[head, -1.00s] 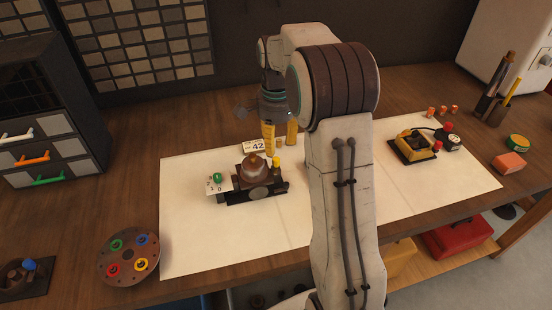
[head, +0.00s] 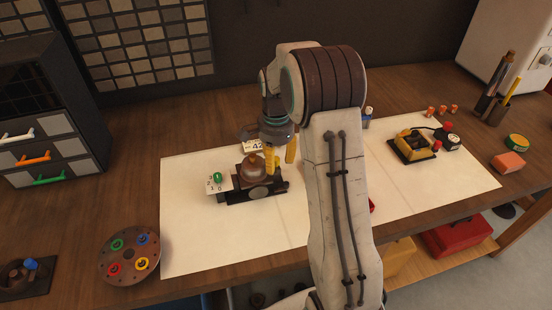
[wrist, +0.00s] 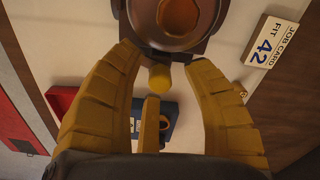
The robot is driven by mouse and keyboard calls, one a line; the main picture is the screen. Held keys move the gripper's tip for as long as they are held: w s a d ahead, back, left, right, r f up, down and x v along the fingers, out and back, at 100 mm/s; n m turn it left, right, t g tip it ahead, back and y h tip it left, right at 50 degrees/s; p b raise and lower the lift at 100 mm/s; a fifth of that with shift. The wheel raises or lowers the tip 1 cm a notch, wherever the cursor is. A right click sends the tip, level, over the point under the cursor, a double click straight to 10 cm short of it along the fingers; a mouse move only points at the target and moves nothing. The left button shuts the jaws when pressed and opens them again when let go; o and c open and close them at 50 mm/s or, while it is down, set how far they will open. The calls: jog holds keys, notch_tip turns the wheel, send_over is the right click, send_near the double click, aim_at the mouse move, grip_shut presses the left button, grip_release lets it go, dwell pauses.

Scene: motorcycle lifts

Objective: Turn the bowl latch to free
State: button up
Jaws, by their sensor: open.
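The brown bowl (head: 254,168) sits on a dark base (head: 240,195) on the pale mat. In the wrist view the bowl (wrist: 180,22) fills the top middle, with a short yellow latch knob (wrist: 159,77) at its near edge. My gripper (head: 281,166) is low at the bowl's right side. In the head view the knob blends with a finger, so contact cannot be told.
A dial card with a green knob (head: 217,177) stands left of the bowl. A job card reading 42 (wrist: 265,42) lies close behind. A yellow-topped device (head: 415,145) is to the right, a round tray of coloured rings (head: 128,256) front left. The mat's front is clear.

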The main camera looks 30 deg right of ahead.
aim_at(276, 159)
grip_shut()
dwell(0.4)
jog(key=n, duration=0.4)
jog(key=shift+n+b, duration=0.3)
jog(key=shift+b, duration=0.1)
jog(key=shift+c, duration=0.2)
grip_release()
notch_tip(276, 159, up, 12)
dwell(0.6)
